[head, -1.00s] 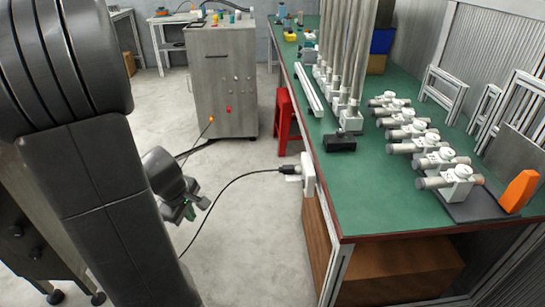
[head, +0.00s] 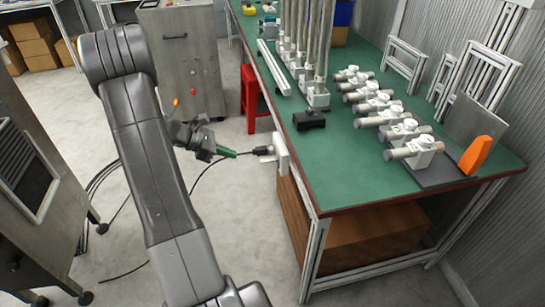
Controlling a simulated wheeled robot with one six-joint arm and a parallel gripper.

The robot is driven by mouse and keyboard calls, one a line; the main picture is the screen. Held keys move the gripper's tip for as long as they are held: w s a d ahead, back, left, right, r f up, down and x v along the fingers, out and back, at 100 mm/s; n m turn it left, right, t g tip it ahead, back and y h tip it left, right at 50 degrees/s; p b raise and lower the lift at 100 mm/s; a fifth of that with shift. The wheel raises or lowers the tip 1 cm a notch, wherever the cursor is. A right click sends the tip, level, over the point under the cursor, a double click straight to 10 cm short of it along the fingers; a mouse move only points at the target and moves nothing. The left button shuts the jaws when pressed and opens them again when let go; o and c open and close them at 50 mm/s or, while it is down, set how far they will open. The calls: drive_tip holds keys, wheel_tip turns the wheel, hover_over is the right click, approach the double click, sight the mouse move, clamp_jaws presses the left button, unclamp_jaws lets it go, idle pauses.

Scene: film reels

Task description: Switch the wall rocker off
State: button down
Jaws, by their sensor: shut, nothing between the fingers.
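No wall rocker can be made out for certain in the head view. A white socket block (head: 281,153) is fixed to the left side of the green-topped bench. A black plug (head: 262,151) sits at its left face with a dark cable. Any rocker on the block is too small to tell. My gripper (head: 235,154) is shut and empty, with green fingertips pointing right toward the plug. The tips appear a short way left of the plug; depth is hard to judge.
The green bench (head: 345,190) carries several grey-white fittings, upright tubes and an orange wedge (head: 475,155). A red stool (head: 250,98) and a grey cabinet (head: 185,60) stand behind. The cable (head: 205,172) hangs below my gripper. A small white piece (head: 521,3) shows at the top right wall.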

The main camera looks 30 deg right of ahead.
idle(0.3)
drive_tip(key=d+r+b+x, duration=0.1)
drive_tip(key=r+x, duration=0.1)
drive_tip(key=x, duration=1.1)
drive_tip(key=shift+s+d+r+b, duration=0.2)
drive_tip(key=shift+d+b, duration=0.05)
drive_tip(key=shift+b, duration=0.15)
